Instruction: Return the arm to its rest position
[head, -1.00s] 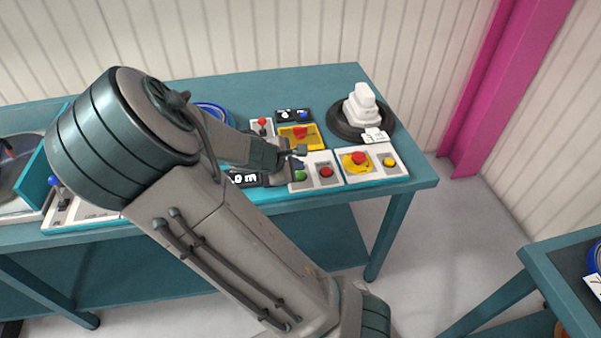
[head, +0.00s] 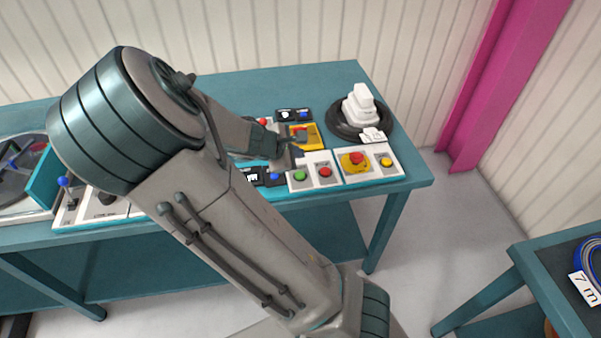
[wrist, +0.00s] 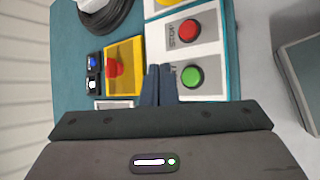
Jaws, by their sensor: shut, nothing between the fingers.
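My gripper (wrist: 159,84) is shut and empty in the wrist view, its two fingers together. It is over the control panels, with the green button (wrist: 191,76) just right of the fingertips and the red switch on a yellow plate (wrist: 124,68) to their left. In the head view my gripper (head: 296,138) is above the bench, near the yellow plate (head: 311,134). My arm is bent and reaches across the bench from the lower right. It hides part of the bench and panels behind it.
The teal bench (head: 240,90) carries button panels, a red emergency button (head: 356,158) and a black reel base with a white stack (head: 362,104). A second bench (head: 535,270) with a blue cable coil (head: 590,258) stands at lower right. A magenta post (head: 490,100) rises behind.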

